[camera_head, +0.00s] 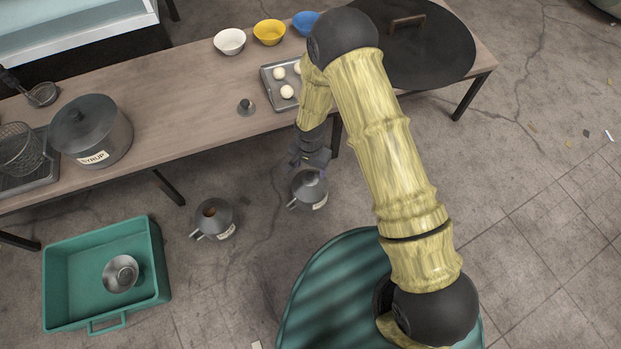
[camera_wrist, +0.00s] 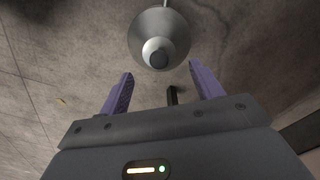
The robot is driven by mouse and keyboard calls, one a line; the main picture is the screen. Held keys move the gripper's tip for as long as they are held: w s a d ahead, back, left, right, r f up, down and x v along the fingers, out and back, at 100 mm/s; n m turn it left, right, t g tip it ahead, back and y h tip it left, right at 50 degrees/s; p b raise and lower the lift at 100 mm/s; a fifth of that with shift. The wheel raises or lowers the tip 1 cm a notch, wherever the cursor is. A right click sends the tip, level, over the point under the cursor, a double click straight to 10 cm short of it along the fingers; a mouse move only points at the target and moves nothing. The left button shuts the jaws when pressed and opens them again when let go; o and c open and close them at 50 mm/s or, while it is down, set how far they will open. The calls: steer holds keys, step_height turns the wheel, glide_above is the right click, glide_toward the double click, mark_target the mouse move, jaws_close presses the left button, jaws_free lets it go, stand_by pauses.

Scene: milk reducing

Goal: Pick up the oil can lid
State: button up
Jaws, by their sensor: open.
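A grey metal can (camera_head: 311,193) with a side handle and a pale label stands on the floor in front of the table; the label is too small to read. In the wrist view its round grey top (camera_wrist: 146,24) shows a pale raised ring and a dark knob-like centre (camera_wrist: 159,58), which looks like a lid. My gripper (camera_head: 312,161) hangs just above this can, pointing down, and hides part of its top in the head view. Its purple fingers (camera_wrist: 160,88) are open and empty, with the dark centre ahead of and between them.
A second can (camera_head: 223,231) with an open brown top stands to the left. A small knobbed lid (camera_head: 246,106) lies on the table (camera_head: 180,118). A green crate (camera_head: 62,262) holds a metal bowl-like piece (camera_head: 121,273). The table edge is close behind my gripper.

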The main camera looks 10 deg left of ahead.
mark_target(310, 175)
step_height(310, 175, down, 5)
steer(key=b, duration=0.4)
steer(key=shift+s+f, duration=0.1)
steer(key=shift+c, duration=0.3)
steer(key=c, duration=1.3)
